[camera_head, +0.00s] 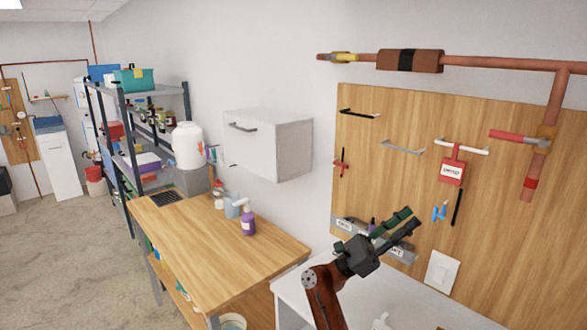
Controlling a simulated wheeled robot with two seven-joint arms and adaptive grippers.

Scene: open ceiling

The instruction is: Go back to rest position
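My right gripper (411,217) is at the lower right, at the end of a reddish-brown arm that rises from the bottom edge. It appears in front of the wooden wall panel (395,170) and above a white surface (360,298). Its two dark fingers point up and to the right with a gap between them, and nothing shows in it. It partly covers a grey wall holder (347,224). My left gripper is not in this view.
A white cabinet (262,147) hangs above. Copper pipes (500,63) run along the upper wall. A loaded shelf rack (170,100) stands behind. Clear floor (60,260) lies left.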

